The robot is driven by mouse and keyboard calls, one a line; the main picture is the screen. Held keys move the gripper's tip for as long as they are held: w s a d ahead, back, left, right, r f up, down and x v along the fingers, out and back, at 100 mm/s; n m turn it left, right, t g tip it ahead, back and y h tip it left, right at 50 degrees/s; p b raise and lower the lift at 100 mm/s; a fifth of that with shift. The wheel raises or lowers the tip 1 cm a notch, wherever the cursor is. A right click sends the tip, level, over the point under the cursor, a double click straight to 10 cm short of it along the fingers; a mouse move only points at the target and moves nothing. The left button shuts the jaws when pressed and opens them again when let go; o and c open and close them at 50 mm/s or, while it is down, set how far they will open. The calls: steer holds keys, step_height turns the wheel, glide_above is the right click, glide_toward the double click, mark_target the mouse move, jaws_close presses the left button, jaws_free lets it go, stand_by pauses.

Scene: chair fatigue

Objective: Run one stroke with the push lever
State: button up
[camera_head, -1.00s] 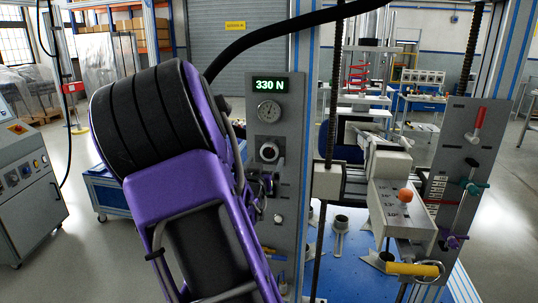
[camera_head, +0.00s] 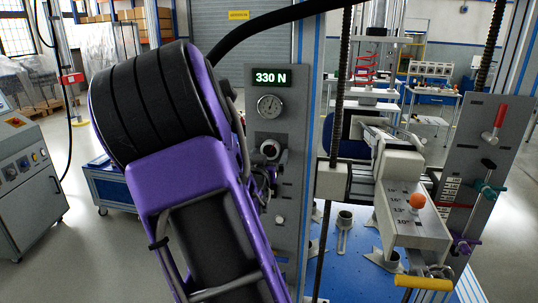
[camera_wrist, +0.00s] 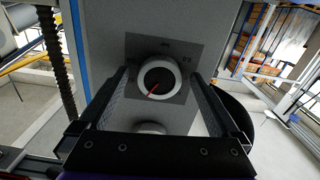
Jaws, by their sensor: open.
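No lever is labelled as the push lever in view. A horizontal yellow handle (camera_head: 423,283) sits at the lower right, below an orange ball knob (camera_head: 417,200) on a box marked with angles. My gripper (camera_wrist: 160,80) is open and empty in the wrist view, with its fingers either side of a round dial (camera_wrist: 159,78) with a red pointer. My arm hides part of the grey column in the head view.
The grey column (camera_head: 283,215) carries a 330 N display (camera_head: 270,78), a gauge (camera_head: 270,106) and a dial (camera_head: 270,149). A threaded rod (camera_head: 335,130) stands between it and the right-hand parts. A blue table (camera_head: 350,265) bears metal fittings. A grey console (camera_head: 30,180) stands left.

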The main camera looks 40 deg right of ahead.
steer(key=c, duration=1.4)
steer(key=shift+r+n+p, duration=0.2)
steer(key=shift+n+p, duration=0.5)
steer(key=shift+n, duration=0.2)
steer(key=shift+s+f+n+p, duration=0.15)
steer(key=shift+n+p, duration=0.3)
steer(key=shift+n, duration=0.65)
steer(key=o, duration=1.4)
